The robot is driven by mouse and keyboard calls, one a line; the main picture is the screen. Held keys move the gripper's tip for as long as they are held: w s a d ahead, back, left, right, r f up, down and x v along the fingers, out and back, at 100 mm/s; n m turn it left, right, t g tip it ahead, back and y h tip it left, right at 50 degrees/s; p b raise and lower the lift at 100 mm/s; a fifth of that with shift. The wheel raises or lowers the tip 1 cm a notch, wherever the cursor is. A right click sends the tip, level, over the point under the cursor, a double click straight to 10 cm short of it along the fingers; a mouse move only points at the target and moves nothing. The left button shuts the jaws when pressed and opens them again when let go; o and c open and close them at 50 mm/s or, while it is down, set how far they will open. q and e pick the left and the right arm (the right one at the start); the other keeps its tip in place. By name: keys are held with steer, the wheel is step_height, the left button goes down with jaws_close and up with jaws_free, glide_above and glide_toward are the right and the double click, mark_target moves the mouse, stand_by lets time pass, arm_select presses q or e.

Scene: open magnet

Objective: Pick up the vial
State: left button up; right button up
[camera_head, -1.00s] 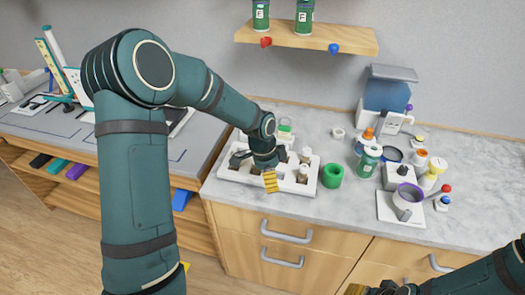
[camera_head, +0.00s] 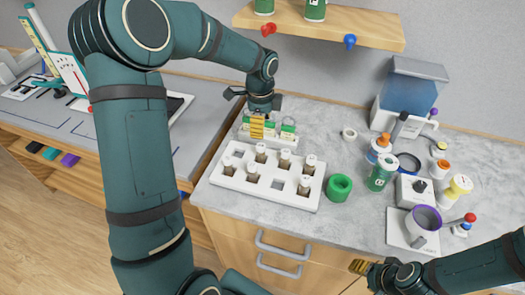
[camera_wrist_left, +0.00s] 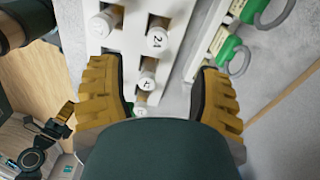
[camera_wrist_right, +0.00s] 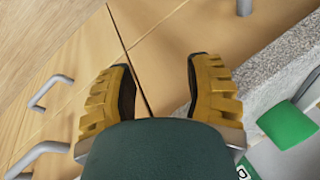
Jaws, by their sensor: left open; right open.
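Several small vials with pale caps stand upright in a white rack (camera_head: 218,181) on the counter; one is a vial (camera_head: 284,158) in the back row. Some rack holes are empty. My left gripper (camera_head: 260,126) is open above the rear of the rack, near a smaller holder with green-handled items (camera_head: 288,131). In the left wrist view my open left gripper (camera_wrist_left: 160,85) has nothing gripped; the numbered vial caps (camera_wrist_left: 147,82) and rack edge lie below, between and beyond its fingers. My right gripper (camera_head: 372,268) is open and empty in front of the drawers; it also shows in the right wrist view (camera_wrist_right: 160,80).
A green ring-shaped container (camera_head: 339,188) stands right of the rack. Further right are a green bottle (camera_head: 382,173), a purple-rimmed pot (camera_head: 424,220) and a blue-tank machine (camera_head: 412,88). A wooden shelf (camera_head: 330,30) hangs above.

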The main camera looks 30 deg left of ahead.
mark_target(261, 146)
arm_select(q)
step_height(261, 146, down, 6)
steer(key=shift+s+d+f+b, duration=0.1)
steer(key=shift+f+b, duration=0.1)
steer(key=shift+f, duration=1.25)
steer(key=shift+s+f+b, duration=0.1)
steer(key=shift+f+b, duration=0.05)
steer(key=shift+f, duration=1.25)
steer(key=shift+w, duration=0.1)
jaws_close()
